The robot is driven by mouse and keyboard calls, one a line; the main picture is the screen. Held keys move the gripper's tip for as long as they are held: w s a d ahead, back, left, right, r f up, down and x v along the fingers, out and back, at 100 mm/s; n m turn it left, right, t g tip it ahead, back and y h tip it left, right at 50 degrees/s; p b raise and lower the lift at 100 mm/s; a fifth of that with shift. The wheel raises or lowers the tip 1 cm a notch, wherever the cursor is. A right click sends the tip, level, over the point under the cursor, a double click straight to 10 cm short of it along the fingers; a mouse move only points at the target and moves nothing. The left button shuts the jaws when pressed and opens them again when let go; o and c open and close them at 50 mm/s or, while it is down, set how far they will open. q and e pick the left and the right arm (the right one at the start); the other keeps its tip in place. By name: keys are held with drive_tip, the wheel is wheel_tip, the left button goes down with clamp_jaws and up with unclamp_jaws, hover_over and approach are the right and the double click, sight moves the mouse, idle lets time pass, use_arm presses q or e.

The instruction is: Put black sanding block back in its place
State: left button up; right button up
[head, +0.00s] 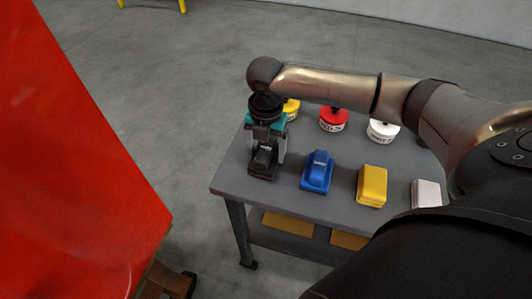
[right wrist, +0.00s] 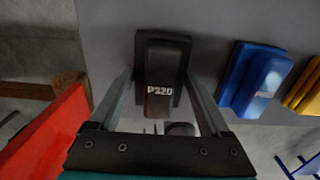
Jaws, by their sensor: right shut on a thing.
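The black sanding block (head: 262,165) is at the left end of the grey table, beside the blue sanding block (head: 317,171). It appears to rest on the tabletop. My right gripper (head: 267,148) points down over it, with a finger on each side, shut on it. In the right wrist view the black block (right wrist: 161,70), marked P320, sits between the two fingers of my right gripper (right wrist: 160,82). My left gripper is in neither view.
The grey table (head: 235,175) also holds a yellow block (head: 371,187), a white block (head: 427,194), and round yellow, red (head: 332,120) and white (head: 381,132) tools behind. A large red surface (head: 75,190) stands at the left. Open floor lies between it and the table.

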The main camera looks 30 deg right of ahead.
sight(266, 148)
drive_tip(key=shift+f, duration=0.45)
drive_tip(key=o, duration=1)
wheel_tip(266, 148, up, 12)
drive_tip(key=shift+r+p, duration=0.1)
drive_tip(key=shift+p, duration=1.05)
